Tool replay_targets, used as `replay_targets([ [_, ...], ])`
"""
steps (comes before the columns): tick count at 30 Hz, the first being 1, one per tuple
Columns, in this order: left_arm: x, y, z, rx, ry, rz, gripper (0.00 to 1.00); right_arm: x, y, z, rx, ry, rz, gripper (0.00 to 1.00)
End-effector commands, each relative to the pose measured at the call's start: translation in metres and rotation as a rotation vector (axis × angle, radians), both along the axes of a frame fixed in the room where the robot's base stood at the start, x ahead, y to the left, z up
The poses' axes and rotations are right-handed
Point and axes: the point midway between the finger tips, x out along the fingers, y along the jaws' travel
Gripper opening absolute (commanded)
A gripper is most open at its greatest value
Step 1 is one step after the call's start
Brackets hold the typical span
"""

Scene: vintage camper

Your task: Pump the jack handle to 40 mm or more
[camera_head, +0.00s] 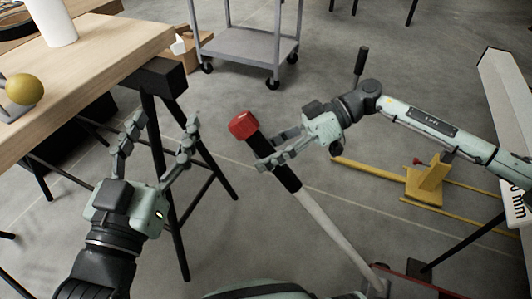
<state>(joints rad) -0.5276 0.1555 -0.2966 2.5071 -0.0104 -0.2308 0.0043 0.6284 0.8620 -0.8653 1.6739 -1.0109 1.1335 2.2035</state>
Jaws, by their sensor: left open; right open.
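The jack handle is a pale rod (330,232) with a black grip and a red end cap (242,125). It leans up and left from the red jack (415,276), which shows only in part at the bottom right. My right gripper (266,152) is open at the black grip, with its fingers overlapping the grip below the red cap. I cannot tell whether they touch it. My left gripper (157,128) is open and empty, left of the handle, in front of the table leg. A white board (516,205) marked "0 mm" is at the right edge, partly cut off.
A wooden table (95,62) with black trestle legs stands at the left, bearing a yellow ball (24,89) and a white cylinder (52,22). A grey cart (245,45) stands at the back. A yellow metal frame (425,182) lies right, beyond my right arm. Floor between is clear.

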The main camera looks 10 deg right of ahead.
Motion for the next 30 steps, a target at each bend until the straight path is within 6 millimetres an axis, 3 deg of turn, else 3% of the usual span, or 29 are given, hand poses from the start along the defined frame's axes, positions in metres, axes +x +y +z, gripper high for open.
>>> replay_targets([
  [8,0.000,0.000,0.000,0.001,0.001,0.001,0.64,0.002,-0.010,0.005,0.000,-0.001,0.000,0.49],
  [21,0.000,0.000,0.000,0.000,0.000,0.001,0.64,0.013,-0.088,0.040,-0.001,-0.001,-0.002,0.49],
  [30,0.000,0.000,0.000,0.000,0.000,0.000,0.64,0.016,-0.108,0.049,0.001,-0.001,0.001,0.49],
])
